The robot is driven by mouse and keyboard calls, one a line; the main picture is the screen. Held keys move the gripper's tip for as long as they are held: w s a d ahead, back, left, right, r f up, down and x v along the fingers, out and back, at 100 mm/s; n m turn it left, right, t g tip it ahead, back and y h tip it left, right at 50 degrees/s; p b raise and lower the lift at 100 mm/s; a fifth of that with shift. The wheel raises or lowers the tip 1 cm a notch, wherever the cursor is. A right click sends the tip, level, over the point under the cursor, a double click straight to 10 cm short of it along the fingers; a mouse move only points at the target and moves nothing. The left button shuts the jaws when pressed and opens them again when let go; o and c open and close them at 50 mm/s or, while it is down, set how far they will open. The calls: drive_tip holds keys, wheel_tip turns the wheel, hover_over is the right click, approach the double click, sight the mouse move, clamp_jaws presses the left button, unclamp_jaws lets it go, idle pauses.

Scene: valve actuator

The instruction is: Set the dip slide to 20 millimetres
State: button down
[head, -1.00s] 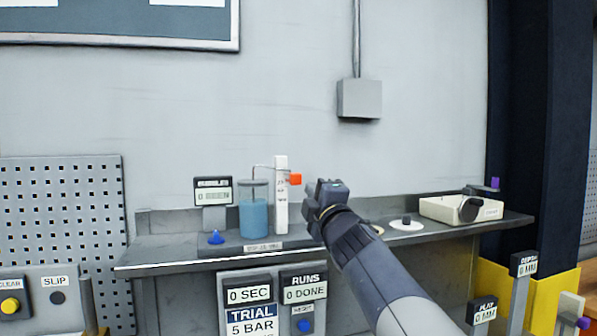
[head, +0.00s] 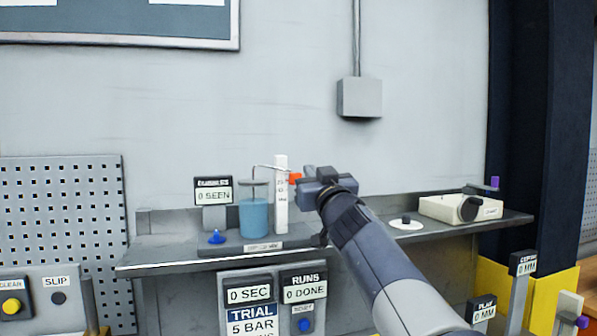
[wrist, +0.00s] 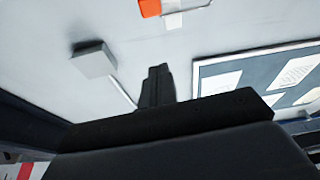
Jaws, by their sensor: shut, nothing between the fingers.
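The dip slide is a white upright scale post (head: 281,205) with an orange knob (head: 295,178) on its right side, near the top. A thin bent rod runs from it over a jar of blue liquid (head: 254,218). My gripper (head: 308,174) is shut and empty, just right of the knob at about its height. I cannot tell whether they touch. In the wrist view my shut fingers (wrist: 157,84) point up, and the orange knob (wrist: 150,8) shows at the top edge, partly cut off. The scale marks are too small to read.
A display (head: 213,190) reading "0 SEEN" and a blue knob (head: 216,237) stand left of the jar. A white disc (head: 406,223) and a cream box (head: 462,208) are on the bench at right. A grey wall box (head: 359,98) hangs above.

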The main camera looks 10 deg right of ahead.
sight(296, 173)
drive_tip(key=w+a+r+m+p, duration=0.15)
drive_tip(key=w+r+p, duration=0.25)
drive_tip(key=w, duration=0.5)
drive_tip(key=shift+n, duration=0.25)
drive_tip(key=shift+w+a+f+b, duration=0.1)
drive_tip(key=shift+a+f+b, duration=0.05)
drive_tip(key=shift+f+b, duration=1.9)
drive_tip(key=shift+f, duration=0.3)
drive_tip(key=shift+f, duration=0.55)
